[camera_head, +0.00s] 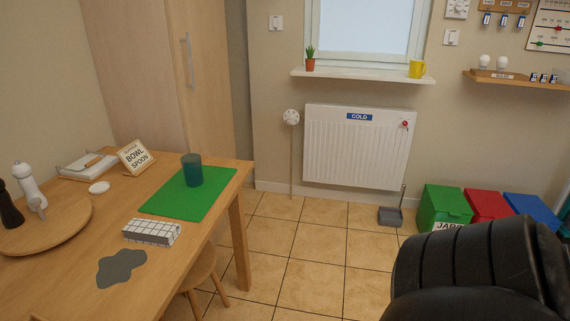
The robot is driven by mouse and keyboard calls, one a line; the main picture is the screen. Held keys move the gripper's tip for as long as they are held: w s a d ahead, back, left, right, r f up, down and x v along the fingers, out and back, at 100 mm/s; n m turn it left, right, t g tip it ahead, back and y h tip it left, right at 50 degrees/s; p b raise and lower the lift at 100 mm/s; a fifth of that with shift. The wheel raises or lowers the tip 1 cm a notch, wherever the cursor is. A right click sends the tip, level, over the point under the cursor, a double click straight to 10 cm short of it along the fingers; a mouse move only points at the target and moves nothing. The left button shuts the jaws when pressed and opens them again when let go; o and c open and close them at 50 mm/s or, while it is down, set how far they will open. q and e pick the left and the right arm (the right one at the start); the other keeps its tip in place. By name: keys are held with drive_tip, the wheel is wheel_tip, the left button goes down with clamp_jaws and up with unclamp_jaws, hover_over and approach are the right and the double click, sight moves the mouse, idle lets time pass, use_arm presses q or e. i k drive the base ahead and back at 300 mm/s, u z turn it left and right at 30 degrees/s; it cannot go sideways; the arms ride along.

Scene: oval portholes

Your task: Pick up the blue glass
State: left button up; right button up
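The blue glass (192,170) is a dark teal-blue tumbler. It stands upright on the green mat (212,202), near the mat's back edge, on the wooden table (75,278). Nothing touches its sides. Neither of my grippers shows in the head view.
A checked box (152,232), a grey patch (121,267), a sign (136,157), a white dish (99,187) and a round board (45,226) with two mills share the table. A stool (200,270) stands under its right edge. A large black ribbed shape (470,265) fills the lower right.

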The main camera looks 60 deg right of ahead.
sight(191, 164)
drive_tip(key=z, duration=2.35)
drive_tip(key=i, duration=3.2)
drive_tip(key=u, duration=3.95)
